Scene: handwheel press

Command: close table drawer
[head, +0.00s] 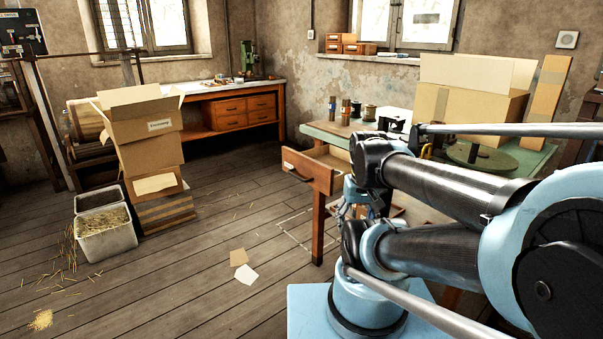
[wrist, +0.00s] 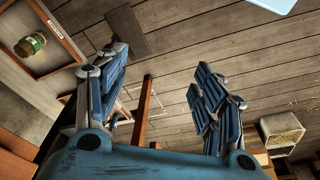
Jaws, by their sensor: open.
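The table drawer (head: 306,172) is pulled out from the left side of the green-topped table (head: 320,131); its wooden front carries a small pale label or handle. In the wrist view the drawer (wrist: 68,35) shows at the upper left, tilted in the picture, with a greenish roll or jar (wrist: 30,45) inside. My gripper (wrist: 165,85) is open, its blue fingers spread wide with nothing held between them. In the head view my gripper (head: 362,205) is low beside the drawer, on its right, partly hidden by my arm. I see no contact with the drawer.
A table leg (head: 318,228) stands below the drawer. Cardboard boxes (head: 140,140) and a bin of straw (head: 105,232) stand at the left. Spools and a large carton (head: 475,88) sit on the table. The floor left of the drawer is mostly clear, with two papers (head: 246,275).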

